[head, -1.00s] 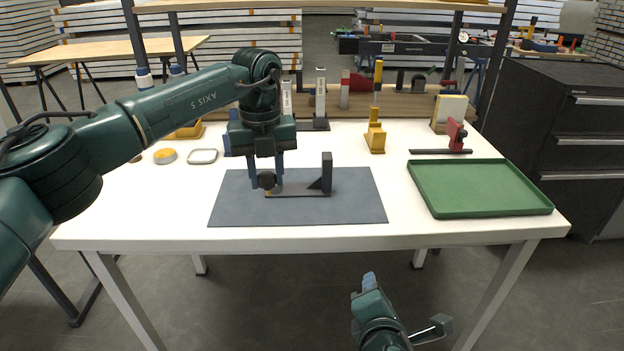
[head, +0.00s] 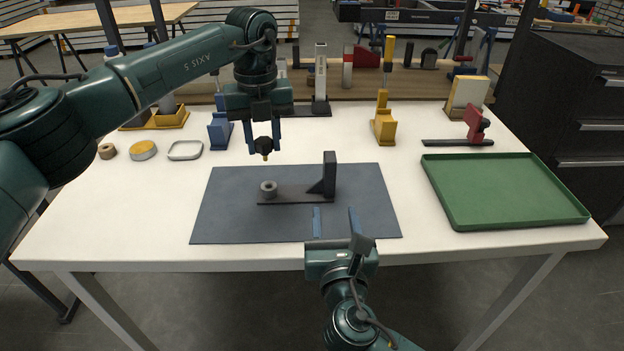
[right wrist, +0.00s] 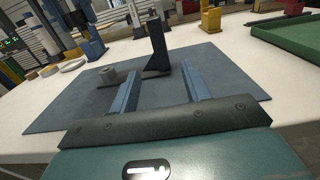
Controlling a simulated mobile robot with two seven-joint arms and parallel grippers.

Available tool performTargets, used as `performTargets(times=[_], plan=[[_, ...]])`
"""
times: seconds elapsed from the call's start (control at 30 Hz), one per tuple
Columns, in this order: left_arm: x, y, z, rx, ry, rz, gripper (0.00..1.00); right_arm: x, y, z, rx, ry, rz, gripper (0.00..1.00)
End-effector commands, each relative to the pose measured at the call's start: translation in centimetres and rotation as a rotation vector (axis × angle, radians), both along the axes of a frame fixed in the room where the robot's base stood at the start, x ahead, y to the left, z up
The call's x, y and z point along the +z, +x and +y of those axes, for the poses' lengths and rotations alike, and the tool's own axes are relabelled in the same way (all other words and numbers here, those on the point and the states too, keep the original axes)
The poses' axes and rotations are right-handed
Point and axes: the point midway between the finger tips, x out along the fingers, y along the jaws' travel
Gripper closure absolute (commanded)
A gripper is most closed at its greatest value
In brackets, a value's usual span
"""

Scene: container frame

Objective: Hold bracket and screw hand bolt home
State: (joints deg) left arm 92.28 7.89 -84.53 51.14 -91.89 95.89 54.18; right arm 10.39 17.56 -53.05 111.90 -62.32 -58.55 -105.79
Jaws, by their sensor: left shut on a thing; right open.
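The dark bracket (head: 296,194) lies on the grey mat (head: 228,222), its upright plate at the right end and a round grey boss (head: 268,188) at the left end. My left gripper (head: 263,148) is shut on the black-headed hand bolt (head: 264,145) and holds it above the boss, apart from it, brassy tip down. My right gripper (head: 335,222) is open and empty at the mat's front edge, in front of the bracket. In the right wrist view the bracket's upright (right wrist: 156,48) shows beyond the fingers, with the boss (right wrist: 107,78) to the left.
A green tray (head: 505,222) is on the right of the table. Yellow (head: 384,125) and blue (head: 220,132) stands, a red clamp-like piece (head: 475,125), a round tin (head: 143,150) and a shallow dish (head: 185,150) stand behind. The table's front left is clear.

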Motion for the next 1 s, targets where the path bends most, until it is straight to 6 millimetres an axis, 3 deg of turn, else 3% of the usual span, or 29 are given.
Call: performTargets(times=[0.17, 0.5, 0.7, 1.0], plan=[[0.0, 0.0, 0.0, 0.000, 0.000, 0.000, 0.86, 0.1, 1.6, 0.0, -0.003, 0.000, -0.003, 0.53], [0.0, 0.0, 0.0, 0.000, 0.000, 0.000, 0.86, 0.1, 8.0, -0.1, -0.002, 0.000, -0.002, 0.53], [0.0, 0.0, 0.0, 0.000, 0.000, 0.000, 0.86, 0.1, 10.7, -0.1, -0.002, 0.001, -0.001, 0.53], [0.0, 0.0, 0.0, 0.000, 0.000, 0.000, 0.86, 0.0, 12.0, -0.1, -0.001, 0.002, 0.001, 0.53]])
